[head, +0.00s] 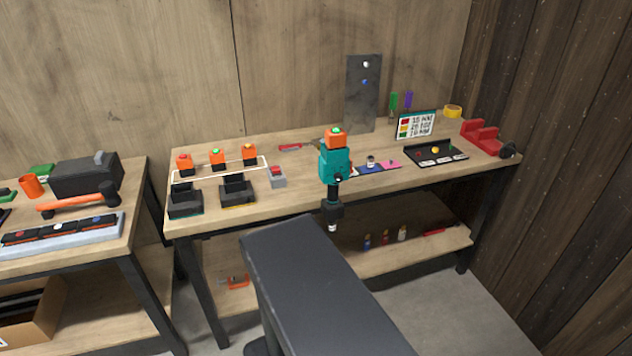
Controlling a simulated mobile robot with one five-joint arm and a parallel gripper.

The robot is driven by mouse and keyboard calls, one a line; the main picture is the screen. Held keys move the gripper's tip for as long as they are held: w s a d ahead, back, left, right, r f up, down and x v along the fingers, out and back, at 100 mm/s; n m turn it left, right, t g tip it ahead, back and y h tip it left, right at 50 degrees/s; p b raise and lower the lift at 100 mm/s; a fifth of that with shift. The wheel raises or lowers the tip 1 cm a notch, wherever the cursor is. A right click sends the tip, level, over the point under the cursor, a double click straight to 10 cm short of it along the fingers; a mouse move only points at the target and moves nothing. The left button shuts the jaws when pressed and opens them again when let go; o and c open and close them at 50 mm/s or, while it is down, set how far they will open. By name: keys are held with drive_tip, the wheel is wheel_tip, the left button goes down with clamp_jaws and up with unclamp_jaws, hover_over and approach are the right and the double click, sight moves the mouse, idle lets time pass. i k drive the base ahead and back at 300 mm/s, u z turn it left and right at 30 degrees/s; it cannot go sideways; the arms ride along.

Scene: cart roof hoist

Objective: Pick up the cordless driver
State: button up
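The cordless driver (335,165) is in the middle of the head view, at the front edge of the bench. It has a teal body, an orange battery with a green light on top, a narrow black part below and a dark lower end with a pale tip. It looks about upright, battery uppermost. The lower end overlaps the bench's front edge and reaches below it in the picture; I cannot tell what supports it. I cannot make out my gripper, nor any fingers on the driver.
The workbench (225,215) holds orange batteries (217,159) in a row, two black chargers (237,190), a black tray (437,153) and a red holder (482,137). Another bench with a toolbox (85,178) stands left. A large dark slab (310,285) fills the front middle.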

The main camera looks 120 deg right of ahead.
sight(330, 163)
drive_tip(key=z, duration=0.65)
drive_tip(key=k, duration=0.1)
drive_tip(key=z, duration=2.85)
drive_tip(key=k, duration=0.35)
drive_tip(key=u, duration=0.4)
